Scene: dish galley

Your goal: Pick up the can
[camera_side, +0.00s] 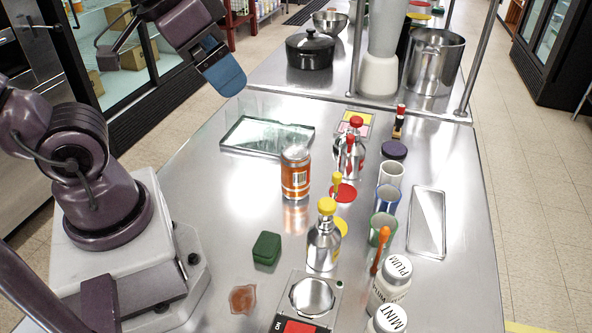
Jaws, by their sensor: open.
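The can (296,177) stands upright on the steel counter, left of the middle. It has an orange label with a barcode and a silver top. My gripper (222,72) hangs in the upper left, above and to the left of the can and clearly apart from it. Its broad blue end points down and to the right, and it is seen from the side. It is open, and nothing shows in it.
A clear shallow tray (268,136) lies behind the can. Right of it stand a red-topped metal bottle (349,158), a yellow-topped bottle (323,244) and several cups. A green block (267,249) lies in front. Bare counter lies left of the can.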

